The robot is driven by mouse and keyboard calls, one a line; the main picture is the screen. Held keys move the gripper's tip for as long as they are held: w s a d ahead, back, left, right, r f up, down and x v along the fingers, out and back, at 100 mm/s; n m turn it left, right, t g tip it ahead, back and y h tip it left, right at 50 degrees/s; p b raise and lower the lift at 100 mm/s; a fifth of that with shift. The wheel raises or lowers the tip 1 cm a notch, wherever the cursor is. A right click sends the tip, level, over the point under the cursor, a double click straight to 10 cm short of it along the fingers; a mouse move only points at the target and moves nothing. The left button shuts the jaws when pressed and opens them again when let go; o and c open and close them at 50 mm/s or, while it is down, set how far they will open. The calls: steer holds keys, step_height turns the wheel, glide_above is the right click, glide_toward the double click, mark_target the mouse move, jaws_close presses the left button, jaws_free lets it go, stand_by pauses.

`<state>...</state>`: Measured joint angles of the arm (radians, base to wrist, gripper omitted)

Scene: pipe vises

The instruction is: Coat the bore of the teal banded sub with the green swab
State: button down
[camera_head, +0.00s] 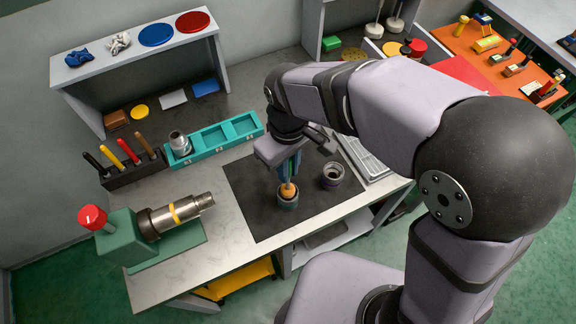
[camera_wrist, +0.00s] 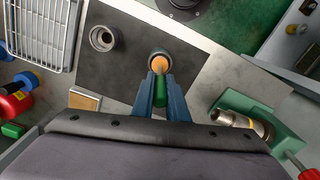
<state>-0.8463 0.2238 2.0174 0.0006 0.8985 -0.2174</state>
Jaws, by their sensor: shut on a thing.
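The teal banded sub (camera_head: 288,202) stands upright on the dark mat, its open end up; it also shows in the wrist view (camera_wrist: 153,54). My gripper (camera_head: 289,174) is directly above it, pointing down. In the wrist view my gripper (camera_wrist: 160,85) is shut on the green handle of the swab (camera_wrist: 160,97). The swab's orange-tan head (camera_wrist: 160,64) is at the mouth of the sub's bore and appears to be partly inside. How deep it sits, and the coating inside the bore, are hidden.
A second grey sub (camera_head: 332,175) stands on the mat (camera_head: 255,205) to the right. A third stands in the teal tray (camera_head: 212,141). A rack (camera_head: 133,173) of several coloured handles and a green vise (camera_head: 125,238) clamping a pipe are at left. A wire rack (camera_head: 365,158) lies right.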

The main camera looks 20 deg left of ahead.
steer(key=shift+f+b, duration=0.6)
steer(key=shift+f, duration=0.4)
steer(key=shift+r, duration=0.1)
stand_by(0.3)
steer(key=shift+r+n+p, duration=0.3)
steer(key=shift+n+p, duration=0.45)
steer(key=shift+n, duration=0.45)
steer(key=shift+r+n+p, duration=0.15)
steer(key=shift+n+p, duration=0.25)
steer(key=shift+n, duration=0.7)
steer(key=m+p, duration=0.1)
steer(key=m, duration=0.3)
steer(key=shift+f, duration=0.2)
steer(key=m, duration=0.3)
steer(key=m+p, duration=0.1)
steer(key=m, duration=0.1)
steer(key=shift+f, duration=0.3)
